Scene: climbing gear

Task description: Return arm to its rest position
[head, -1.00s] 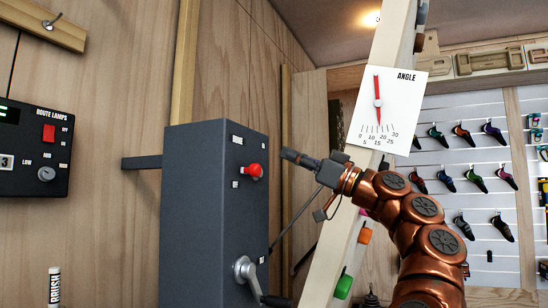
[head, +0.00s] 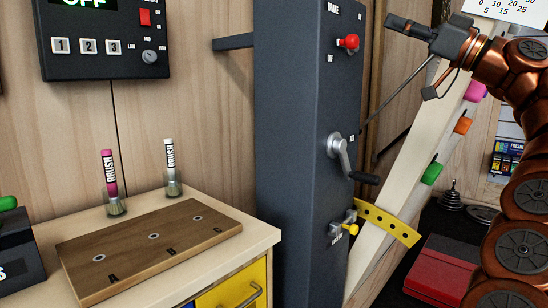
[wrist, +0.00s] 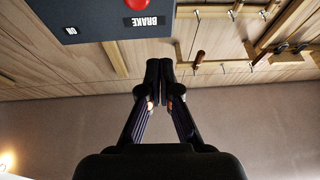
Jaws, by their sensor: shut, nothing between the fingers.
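My copper arm (head: 522,190) rises at the right side of the head view. My gripper (head: 398,25) is at its end, pointing left, near the top of the dark grey cabinet and to the right of its red brake knob (head: 349,42). In the wrist view my gripper (wrist: 160,85) is shut with its fingertips together and nothing between them. The red brake knob (wrist: 129,8) shows there beyond the fingers, with the labels BRAKE and ON upside down. The gripper is apart from the knob.
The grey cabinet (head: 290,150) carries a crank (head: 345,155) and a yellow perforated bar (head: 385,222). A leaning beam (head: 440,140) with coloured holds stands behind. At left are a bench with a wooden board (head: 150,245), two brushes and a lamp panel (head: 105,35).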

